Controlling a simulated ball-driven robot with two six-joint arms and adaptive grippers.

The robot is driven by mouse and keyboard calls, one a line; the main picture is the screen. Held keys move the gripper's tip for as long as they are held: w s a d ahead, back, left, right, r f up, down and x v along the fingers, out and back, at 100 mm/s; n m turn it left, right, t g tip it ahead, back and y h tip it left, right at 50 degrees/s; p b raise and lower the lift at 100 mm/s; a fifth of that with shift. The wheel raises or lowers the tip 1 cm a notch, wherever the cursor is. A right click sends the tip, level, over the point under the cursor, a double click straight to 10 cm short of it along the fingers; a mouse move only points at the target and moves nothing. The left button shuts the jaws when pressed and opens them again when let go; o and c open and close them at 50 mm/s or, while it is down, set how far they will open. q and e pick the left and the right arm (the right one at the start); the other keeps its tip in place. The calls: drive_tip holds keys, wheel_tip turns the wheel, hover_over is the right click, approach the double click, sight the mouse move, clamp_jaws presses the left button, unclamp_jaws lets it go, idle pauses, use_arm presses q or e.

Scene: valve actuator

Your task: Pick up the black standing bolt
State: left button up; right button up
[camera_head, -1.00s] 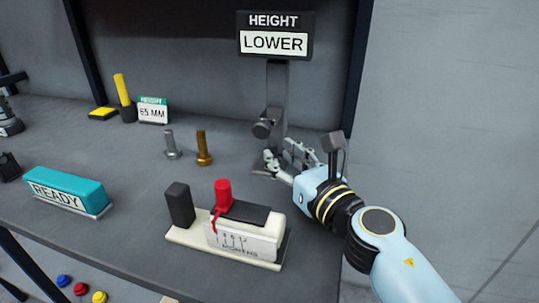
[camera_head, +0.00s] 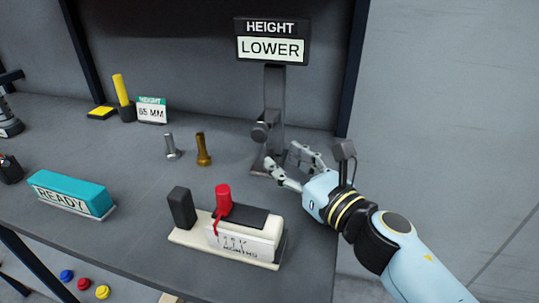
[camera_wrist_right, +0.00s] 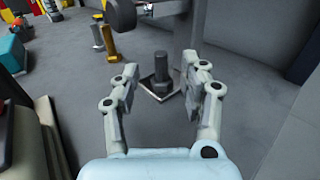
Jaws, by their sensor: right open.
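The black bolt (camera_wrist_right: 161,70) stands upright on a small base with a pale edge in the right wrist view. My right gripper (camera_wrist_right: 164,74) is open, with one finger to each side of the bolt and gaps between. In the head view my right gripper (camera_head: 283,156) is low in front of the height gauge's post, its fingers spread; I cannot make out the black bolt clearly there. My left gripper is not in view.
A steel bolt (camera_head: 172,147) and a brass bolt (camera_head: 203,149) stand left of the height gauge (camera_head: 273,100). A cream box with a red-topped part (camera_head: 245,240) sits in front. A teal READY block (camera_head: 72,193) lies left. A wall panel borders the right side.

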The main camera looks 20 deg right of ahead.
sight(273, 149)
drive_tip(key=x, duration=0.6)
drive_tip(key=shift+d+p, duration=0.1)
drive_tip(key=shift+p, duration=0.2)
drive_tip(key=shift+s, duration=0.1)
drive_tip(key=shift+c, duration=0.4)
clamp_jaws()
